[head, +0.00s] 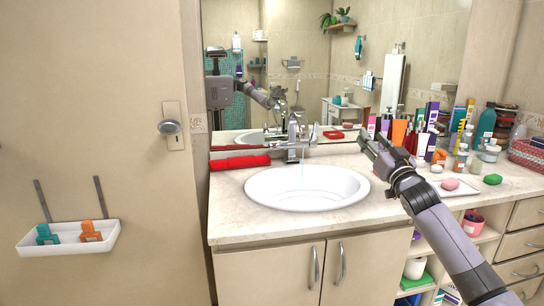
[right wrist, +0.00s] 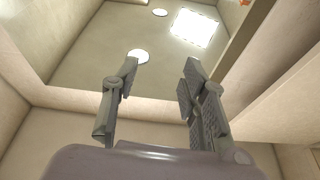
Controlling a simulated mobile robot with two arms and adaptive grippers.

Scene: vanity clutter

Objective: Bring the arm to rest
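My right arm comes in from the lower right in the head view. Its gripper (head: 374,147) is raised above the counter, right of the sink basin (head: 300,202) and in front of the cluster of bottles. In the right wrist view the two fingers of this gripper (right wrist: 160,100) stand wide apart with nothing between them. Behind them are ceiling, lights and walls, so the gripper points upward. My left gripper does not show directly in either view.
The faucet (head: 293,140) runs water into the basin. A red rolled item (head: 240,162) lies at the counter's back left. Bottles and boxes (head: 430,135) crowd the right. A pink soap (head: 450,184) and green soap (head: 492,179) lie near them. A white wall shelf (head: 68,241) hangs left.

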